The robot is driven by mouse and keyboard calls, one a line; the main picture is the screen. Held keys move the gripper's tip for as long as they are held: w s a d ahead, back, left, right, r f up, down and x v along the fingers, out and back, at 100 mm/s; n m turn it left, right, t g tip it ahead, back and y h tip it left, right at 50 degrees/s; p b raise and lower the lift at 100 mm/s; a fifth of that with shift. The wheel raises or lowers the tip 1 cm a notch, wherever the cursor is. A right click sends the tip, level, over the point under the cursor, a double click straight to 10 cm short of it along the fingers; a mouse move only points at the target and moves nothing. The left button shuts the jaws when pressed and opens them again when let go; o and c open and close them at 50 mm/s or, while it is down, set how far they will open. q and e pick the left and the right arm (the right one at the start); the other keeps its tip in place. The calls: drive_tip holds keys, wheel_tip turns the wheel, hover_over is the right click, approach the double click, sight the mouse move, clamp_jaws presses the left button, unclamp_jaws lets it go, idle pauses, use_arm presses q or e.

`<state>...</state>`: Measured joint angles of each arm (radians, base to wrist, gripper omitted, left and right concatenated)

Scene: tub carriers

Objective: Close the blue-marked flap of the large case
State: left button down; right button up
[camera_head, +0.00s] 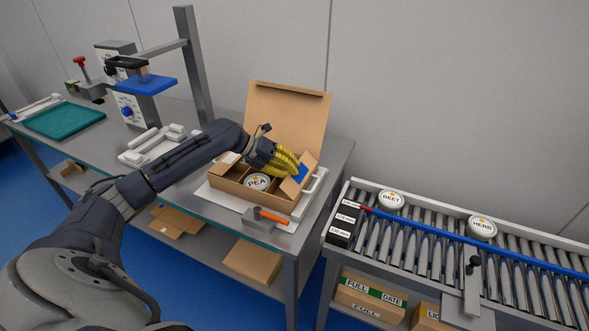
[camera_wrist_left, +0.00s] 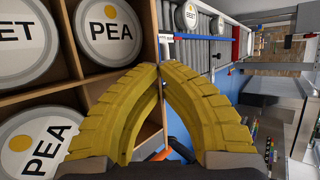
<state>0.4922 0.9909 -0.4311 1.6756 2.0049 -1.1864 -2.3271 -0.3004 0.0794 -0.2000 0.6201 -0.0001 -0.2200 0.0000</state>
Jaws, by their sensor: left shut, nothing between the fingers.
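The large case (camera_head: 237,188) is a brown cardboard box on a white tray on the grey bench. Its big back flap (camera_head: 285,120) stands up. The blue-marked flap (camera_head: 300,174) is at the right end, raised and tilted, with a blue patch. My left gripper (camera_head: 297,168) has yellow fingers and is shut and empty. It is over the right part of the case, beside the blue-marked flap; I cannot tell whether they touch. A PEA tub (camera_head: 257,182) sits in the case. In the left wrist view, the fingertips (camera_wrist_left: 160,68) meet beside the case's edge, near PEA tubs (camera_wrist_left: 107,30). My right gripper is not in view.
An orange-handled tool (camera_head: 272,217) lies at the bench's front edge. A roller conveyor (camera_head: 430,240) at right carries BEET (camera_head: 391,200) and HERB (camera_head: 482,228) tubs. White fixtures (camera_head: 155,145) and a teal mat (camera_head: 64,119) lie to the left.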

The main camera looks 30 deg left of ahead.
use_arm(q)
drive_tip(key=shift+a+f+n+t+h, duration=0.2)
drive_tip(key=shift+f+h, duration=0.2)
drive_tip(key=shift+h, duration=0.4)
drive_tip(key=shift+a+f+n+t+h, duration=0.2)
drive_tip(key=shift+f+h, duration=0.15)
drive_tip(key=shift+h, duration=0.45)
drive_tip(key=c, duration=1.6)
unclamp_jaws()
drive_tip(key=shift+c, duration=0.2)
